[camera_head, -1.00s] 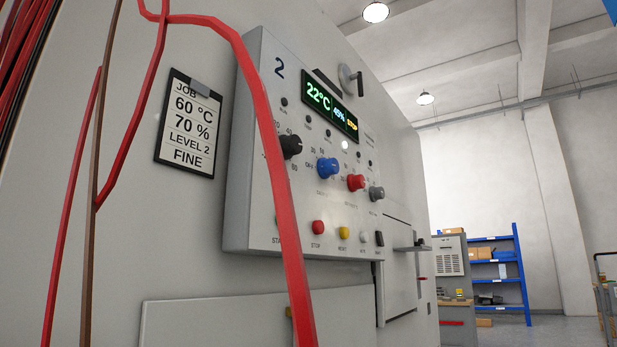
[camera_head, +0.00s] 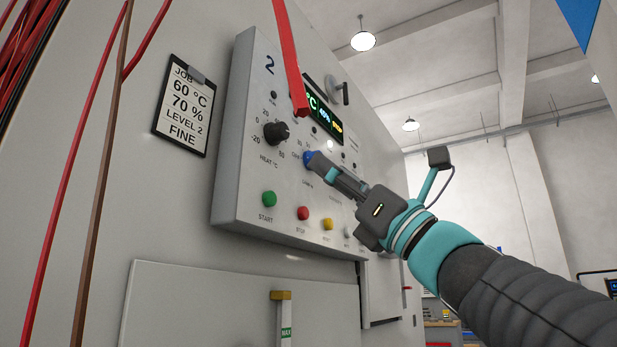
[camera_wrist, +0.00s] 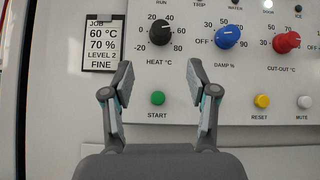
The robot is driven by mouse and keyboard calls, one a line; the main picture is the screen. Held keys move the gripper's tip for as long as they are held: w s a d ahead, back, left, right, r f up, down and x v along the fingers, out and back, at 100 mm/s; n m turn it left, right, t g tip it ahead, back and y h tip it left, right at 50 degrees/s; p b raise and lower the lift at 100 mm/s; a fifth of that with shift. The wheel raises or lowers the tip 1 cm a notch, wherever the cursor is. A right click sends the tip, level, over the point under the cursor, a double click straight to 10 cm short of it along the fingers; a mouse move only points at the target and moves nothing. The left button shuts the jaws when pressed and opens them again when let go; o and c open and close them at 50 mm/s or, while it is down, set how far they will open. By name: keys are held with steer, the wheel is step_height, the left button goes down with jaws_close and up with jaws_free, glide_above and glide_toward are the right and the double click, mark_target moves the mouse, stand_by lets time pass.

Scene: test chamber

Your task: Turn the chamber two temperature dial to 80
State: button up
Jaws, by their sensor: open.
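The black HEAT °C dial (camera_head: 276,132) is at the left of the grey panel (camera_head: 228,190) marked 2. In the wrist view the dial (camera_wrist: 158,38) lies just beyond and between my spread fingertips; its scale runs from -20 to 80. Its white mark points to the upper right; I cannot tell the exact reading. My gripper (camera_wrist: 160,75) is open and empty, apart from the dial. In the head view my gripper (camera_head: 322,165) is in front of the panel, overlapping the blue DAMP % dial (camera_head: 309,159).
Right of the heat dial are the blue dial and a red CUT-OUT dial (camera_wrist: 287,42). Below are a green START button (camera_wrist: 158,98), a red button (camera_head: 303,213) and a yellow RESET button (camera_wrist: 262,101). A job card (camera_head: 184,107) reads 60 °C.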

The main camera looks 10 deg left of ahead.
mark_target(284, 135)
steer(key=p+x, duration=0.4)
steer(key=x, duration=0.8)
jaws_close()
